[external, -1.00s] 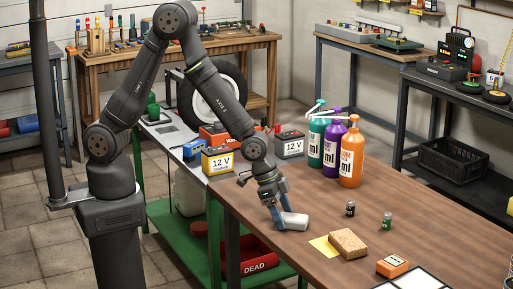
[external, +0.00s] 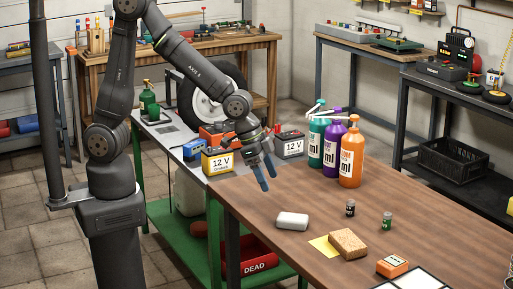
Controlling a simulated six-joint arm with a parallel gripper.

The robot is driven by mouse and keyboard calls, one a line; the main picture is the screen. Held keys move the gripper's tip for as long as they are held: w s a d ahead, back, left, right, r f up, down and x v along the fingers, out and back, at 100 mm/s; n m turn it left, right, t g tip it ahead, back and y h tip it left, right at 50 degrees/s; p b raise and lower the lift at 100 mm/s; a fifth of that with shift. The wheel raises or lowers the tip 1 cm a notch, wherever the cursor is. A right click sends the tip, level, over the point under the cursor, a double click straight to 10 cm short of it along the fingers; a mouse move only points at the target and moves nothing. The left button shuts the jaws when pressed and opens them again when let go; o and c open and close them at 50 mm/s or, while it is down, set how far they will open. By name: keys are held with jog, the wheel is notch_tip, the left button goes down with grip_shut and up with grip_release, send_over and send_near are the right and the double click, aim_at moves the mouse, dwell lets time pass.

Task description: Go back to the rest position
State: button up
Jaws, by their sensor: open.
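My gripper (external: 265,176) is open and empty, with its blue fingers pointing down. It hangs above the left part of the brown workbench (external: 420,215), beside the yellow 12 V battery (external: 217,161). A white rounded block (external: 292,221) lies on the bench, apart from my gripper and nearer the camera.
Teal (external: 316,142), purple (external: 333,147) and orange (external: 351,158) bottles stand at the back edge. A grey 12 V battery (external: 289,145) is behind my gripper. Two small cells, a sponge (external: 347,243) and an orange device (external: 391,266) are on the right.

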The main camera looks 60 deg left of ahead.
aim_at(283, 215)
dwell(0.4)
jog(key=x, duration=1.2)
jog(key=shift+f, duration=0.15)
jog(key=shift+r, duration=0.25)
